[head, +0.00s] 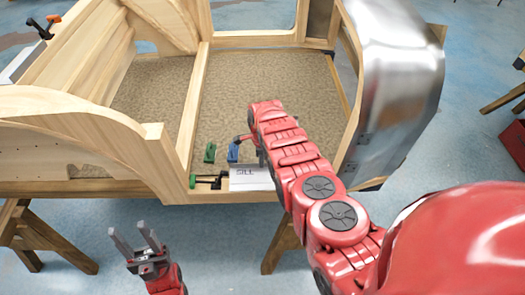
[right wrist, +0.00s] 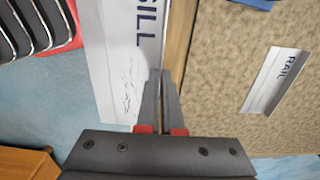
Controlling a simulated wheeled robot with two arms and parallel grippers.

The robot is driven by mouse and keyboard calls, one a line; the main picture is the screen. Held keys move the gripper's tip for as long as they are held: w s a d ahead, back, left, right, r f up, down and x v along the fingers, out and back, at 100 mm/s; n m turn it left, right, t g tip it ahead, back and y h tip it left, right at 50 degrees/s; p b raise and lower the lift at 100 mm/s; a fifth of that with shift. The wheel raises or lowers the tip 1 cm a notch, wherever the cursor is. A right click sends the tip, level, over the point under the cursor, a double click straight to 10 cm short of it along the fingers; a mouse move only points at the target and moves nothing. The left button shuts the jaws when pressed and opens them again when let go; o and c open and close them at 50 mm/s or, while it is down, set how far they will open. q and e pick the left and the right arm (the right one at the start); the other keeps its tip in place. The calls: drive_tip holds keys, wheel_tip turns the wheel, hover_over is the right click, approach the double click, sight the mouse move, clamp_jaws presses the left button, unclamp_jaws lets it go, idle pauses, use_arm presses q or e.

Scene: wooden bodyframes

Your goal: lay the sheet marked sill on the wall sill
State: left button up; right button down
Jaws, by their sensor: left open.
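The white sheet marked SILL (head: 252,179) is at the front wooden sill (head: 210,197) of the bodyframe. In the right wrist view the sheet (right wrist: 122,50) lies alongside a wooden strip (right wrist: 180,38), with its outer part over the blue floor. My right gripper (right wrist: 163,75) has its fingers close together at the sheet's inner edge and appears shut on it. In the head view my right arm hides part of the gripper and the sheet's right end. My left gripper (head: 135,238) is open and empty, in front of the frame and apart from it.
A sheet marked RAIL (right wrist: 277,80) lies on the brown carpet. A green clamp (head: 210,153) and a blue clamp (head: 233,151) stand on the carpet near the sill. A green-handled clamp (head: 207,181) is left of the sheet. A shiny metal panel (head: 395,75) rises at right.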

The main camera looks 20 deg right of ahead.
sight(262, 171)
drive_tip(key=shift+s+f, duration=0.15)
wheel_tip(262, 171, down, 6)
drive_tip(key=b, duration=0.6)
drive_tip(key=shift+f, duration=0.1)
drive_tip(key=shift+d+f+b, duration=0.1)
drive_tip(key=shift+f+b, duration=0.1)
drive_tip(key=shift+b, duration=0.25)
idle(1.2)
drive_tip(key=shift+c, duration=2.2)
unclamp_jaws()
drive_tip(key=shift+r+p, duration=3.25)
drive_tip(key=shift+r, duration=0.3)
